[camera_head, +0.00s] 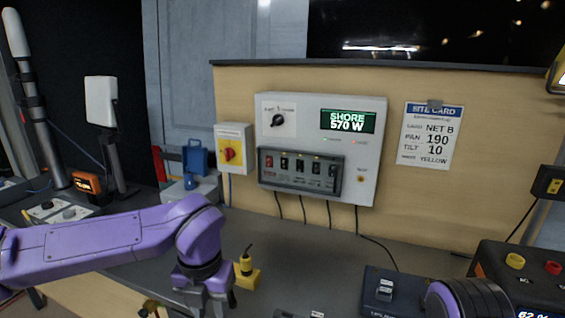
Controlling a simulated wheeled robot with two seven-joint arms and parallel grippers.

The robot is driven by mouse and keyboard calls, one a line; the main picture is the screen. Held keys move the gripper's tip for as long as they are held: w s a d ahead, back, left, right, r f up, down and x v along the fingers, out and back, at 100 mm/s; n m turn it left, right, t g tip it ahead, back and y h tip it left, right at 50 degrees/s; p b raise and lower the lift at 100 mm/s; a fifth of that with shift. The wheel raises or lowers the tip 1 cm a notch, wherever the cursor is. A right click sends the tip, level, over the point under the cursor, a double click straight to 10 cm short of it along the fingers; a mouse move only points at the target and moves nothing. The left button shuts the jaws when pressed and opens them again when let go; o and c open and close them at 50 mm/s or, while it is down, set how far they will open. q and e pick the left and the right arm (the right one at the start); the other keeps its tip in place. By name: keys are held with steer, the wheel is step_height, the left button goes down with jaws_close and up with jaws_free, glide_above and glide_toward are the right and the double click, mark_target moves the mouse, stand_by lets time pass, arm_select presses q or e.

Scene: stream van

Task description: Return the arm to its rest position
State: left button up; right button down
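My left arm, purple, reaches in from the left over the dark counter. Its wrist bends down, and my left gripper (211,304) points down at the bottom edge of the view. The fingertips are cut off or hidden, so its opening is unclear, and I see nothing held in it. A purple and black part of my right arm shows at the bottom right; its gripper is out of view. A yellow block with a black top (246,272) stands just right of the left gripper; I cannot tell whether they touch.
A white power panel (368,165) reading "SHORE 570 W" hangs on the wall, beside a red and yellow switch (231,152). A site card (430,135) hangs to the right. A dark box (391,288) and a black unit (525,265) stand at right. The middle counter (310,255) is clear.

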arm_select(q)
steer(key=w+a+f+m+t+y, duration=0.2)
steer(key=w+f+m+t, duration=0.2)
steer(key=w+f, duration=0.1)
steer(key=s+a+f+m+t+y, duration=0.1)
steer(key=s+f+m, duration=0.1)
steer(key=f+m, duration=0.4)
steer(key=s+f+m+t, duration=0.15)
steer(key=f+m, duration=0.25)
steer(key=f, duration=0.5)
steer(key=s+a+f+m, duration=0.3)
steer(key=s+f+m, duration=0.4)
steer(key=s+f, duration=0.2)
steer(key=s+a+f+m+g, duration=0.1)
steer(key=s+a+f+m, duration=0.1)
steer(key=s+a, duration=0.3)
steer(key=s+a+f+m+g, duration=0.2)
steer(key=s+a+f+m, duration=0.1)
steer(key=s, duration=0.6)
steer(key=shift+s+a+f+m, duration=0.2)
steer(key=shift+a+f+m, duration=0.1)
steer(key=shift+a+m, duration=0.65)
steer(key=shift+a, duration=0.2)
